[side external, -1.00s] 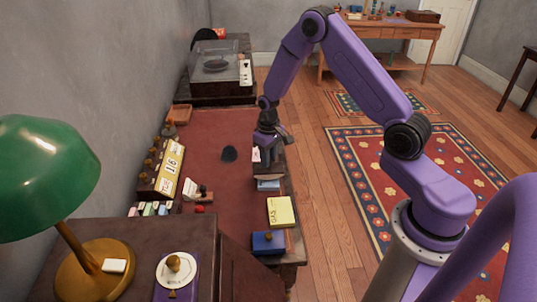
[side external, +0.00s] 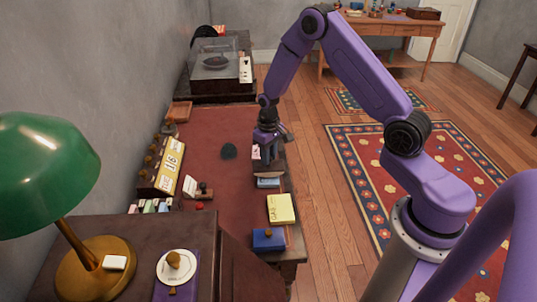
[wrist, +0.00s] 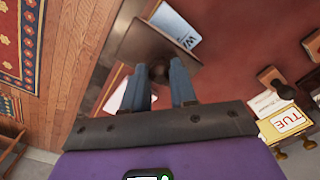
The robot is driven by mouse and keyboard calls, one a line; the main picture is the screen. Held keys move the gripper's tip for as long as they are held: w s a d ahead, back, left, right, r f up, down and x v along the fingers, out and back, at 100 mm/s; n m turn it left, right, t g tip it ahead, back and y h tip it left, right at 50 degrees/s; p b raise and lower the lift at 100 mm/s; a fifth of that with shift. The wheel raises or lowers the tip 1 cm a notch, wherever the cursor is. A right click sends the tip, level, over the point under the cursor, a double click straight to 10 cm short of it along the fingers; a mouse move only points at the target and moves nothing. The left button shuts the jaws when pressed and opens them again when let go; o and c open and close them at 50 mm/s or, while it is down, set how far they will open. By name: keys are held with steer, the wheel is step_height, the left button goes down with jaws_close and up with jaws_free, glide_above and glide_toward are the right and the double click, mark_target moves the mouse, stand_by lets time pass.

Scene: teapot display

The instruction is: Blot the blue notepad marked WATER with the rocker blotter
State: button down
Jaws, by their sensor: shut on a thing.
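My gripper (wrist: 162,98) is shut on the knob (wrist: 160,74) of the rocker blotter (wrist: 138,42), a dark brown block. In the side external view, my gripper (side external: 268,163) points down at the right side of the desk, with the blotter (side external: 269,174) under it. The blue notepad (side external: 268,183) shows just in front of the blotter. In the wrist view, the notepad (wrist: 178,22) sticks out beyond the blotter with the letters "WA" visible; the blotter hides the rest. I cannot tell whether the blotter touches the paper.
A yellow notepad marked GAS (side external: 280,208) and a blue box (side external: 268,239) lie nearer the camera. A pale notepad (wrist: 120,94) lies beside the fingers. A calendar (side external: 170,165) and stamps line the wall side.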

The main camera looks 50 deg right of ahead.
steer(key=shift+f, duration=0.3)
stand_by(0.4)
steer(key=shift+s+d+t+y, duration=0.45)
steer(key=shift+t+y, duration=0.15)
steer(key=shift+y, duration=0.1)
steer(key=shift+s+d, duration=0.1)
stand_by(0.4)
steer(key=shift+w+a, duration=0.25)
steer(key=shift+a, duration=0.05)
steer(key=shift+w+a+f+g+h, duration=0.1)
steer(key=shift+w+a+g+h, duration=0.2)
steer(key=shift+g+h, duration=0.25)
steer(key=shift+a, duration=0.1)
